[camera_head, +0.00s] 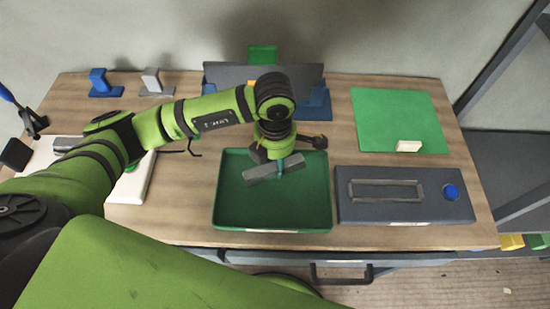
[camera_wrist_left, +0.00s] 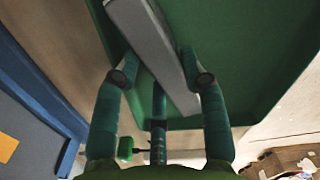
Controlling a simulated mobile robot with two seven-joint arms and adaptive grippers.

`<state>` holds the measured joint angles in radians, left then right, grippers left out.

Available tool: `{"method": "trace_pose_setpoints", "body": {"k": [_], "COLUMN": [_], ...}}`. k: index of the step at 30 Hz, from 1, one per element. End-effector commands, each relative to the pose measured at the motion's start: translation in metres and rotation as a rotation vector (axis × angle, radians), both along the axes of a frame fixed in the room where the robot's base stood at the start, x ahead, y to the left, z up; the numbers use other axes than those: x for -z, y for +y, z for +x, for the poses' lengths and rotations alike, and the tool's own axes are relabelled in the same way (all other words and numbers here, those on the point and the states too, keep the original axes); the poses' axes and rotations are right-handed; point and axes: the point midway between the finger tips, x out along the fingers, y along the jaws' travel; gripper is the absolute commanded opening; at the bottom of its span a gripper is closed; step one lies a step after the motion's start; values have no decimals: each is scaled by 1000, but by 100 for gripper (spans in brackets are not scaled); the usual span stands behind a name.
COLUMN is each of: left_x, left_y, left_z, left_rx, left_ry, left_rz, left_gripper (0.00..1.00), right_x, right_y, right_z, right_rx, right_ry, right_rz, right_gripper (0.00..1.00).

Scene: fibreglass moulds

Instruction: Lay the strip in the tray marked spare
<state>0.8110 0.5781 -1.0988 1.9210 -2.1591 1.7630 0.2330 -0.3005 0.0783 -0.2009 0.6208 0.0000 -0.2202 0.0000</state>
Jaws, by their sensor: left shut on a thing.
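The strip (camera_head: 274,170) is a straight light-grey bar. My left gripper (camera_head: 279,163) is shut on it and holds it over the dark green tray (camera_head: 232,213) at the middle front of the table. The strip lies at a slight slant, its right end higher in the picture. In the left wrist view the strip (camera_wrist_left: 150,42) runs between the fingers of my left gripper (camera_wrist_left: 160,72), with the tray (camera_wrist_left: 245,55) behind it. I cannot tell whether it touches the tray floor. The tray's front label is too small to read. My right gripper is not in view.
Right of the tray is a dark panel (camera_head: 405,207) with a rectangular frame and blue button. Behind it lies a green mat (camera_head: 400,112) with a small white block (camera_head: 409,146). A white board (camera_head: 133,188) is at left; blue (camera_head: 99,81) and grey (camera_head: 152,81) stands are behind.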

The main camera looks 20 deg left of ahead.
Motion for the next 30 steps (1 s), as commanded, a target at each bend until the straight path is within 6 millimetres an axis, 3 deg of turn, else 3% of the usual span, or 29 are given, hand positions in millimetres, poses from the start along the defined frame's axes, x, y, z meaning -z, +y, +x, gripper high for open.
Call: {"method": "trace_pose_setpoints", "body": {"k": [1, 2, 3, 17, 20, 30], "left_x": [3, 2, 2, -5, -18, -90], "left_y": [0, 0, 0, 0, -1, 0], "left_z": [0, 0, 0, 0, 1, 1], "left_rx": [0, 0, 0, 0, 2, 2], "left_ry": [0, 0, 0, -1, -5, -5], "left_rz": [0, 0, 0, 0, -1, -1], "left_gripper": [7, 50, 66, 66, 66, 66], "right_x": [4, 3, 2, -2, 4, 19], "right_y": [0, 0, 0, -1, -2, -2], "right_z": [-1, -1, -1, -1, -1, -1], "right_rx": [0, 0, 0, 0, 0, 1], "right_ry": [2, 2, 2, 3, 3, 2], "right_rz": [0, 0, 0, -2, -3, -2], "right_gripper": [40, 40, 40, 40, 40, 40]}}
